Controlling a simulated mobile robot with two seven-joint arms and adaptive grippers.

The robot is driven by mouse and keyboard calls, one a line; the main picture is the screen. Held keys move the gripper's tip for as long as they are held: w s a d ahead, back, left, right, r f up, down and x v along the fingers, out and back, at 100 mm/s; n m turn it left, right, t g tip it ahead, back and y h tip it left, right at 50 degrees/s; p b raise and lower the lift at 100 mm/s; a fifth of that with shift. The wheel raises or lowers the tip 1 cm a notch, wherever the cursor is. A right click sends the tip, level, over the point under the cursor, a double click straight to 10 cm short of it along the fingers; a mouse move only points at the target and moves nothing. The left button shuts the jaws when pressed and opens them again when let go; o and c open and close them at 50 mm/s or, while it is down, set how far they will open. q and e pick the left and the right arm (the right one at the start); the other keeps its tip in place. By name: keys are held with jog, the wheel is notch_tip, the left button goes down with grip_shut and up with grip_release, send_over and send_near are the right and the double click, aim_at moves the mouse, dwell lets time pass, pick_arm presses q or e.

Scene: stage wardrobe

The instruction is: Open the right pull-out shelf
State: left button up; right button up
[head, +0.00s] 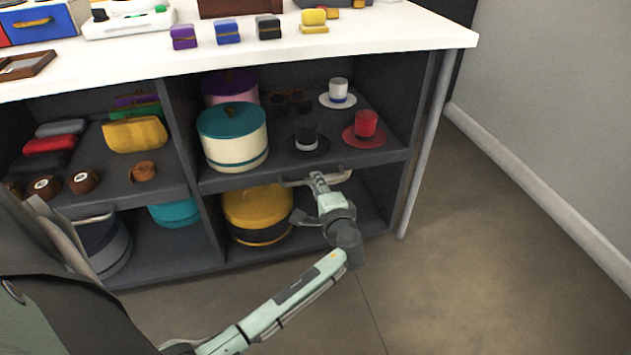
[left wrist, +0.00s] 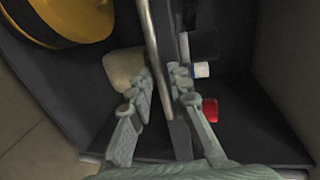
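The right pull-out shelf (head: 265,178) is a dark board in the cabinet's right bay, its front about level with the cabinet frame. A pale bar handle (head: 296,183) is on its front. My right gripper is not in view.
The shelf carries a teal-lidded round box (head: 235,150), a red cup (head: 366,123), a white cup (head: 338,91) and a dark cup (head: 306,133). A yellow round box (head: 257,215) stands below. A grey post (head: 420,150) is to the right. The floor (head: 490,240) in front is clear.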

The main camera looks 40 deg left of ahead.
pick_arm(q)
jog(key=shift+x, duration=1.2)
grip_shut()
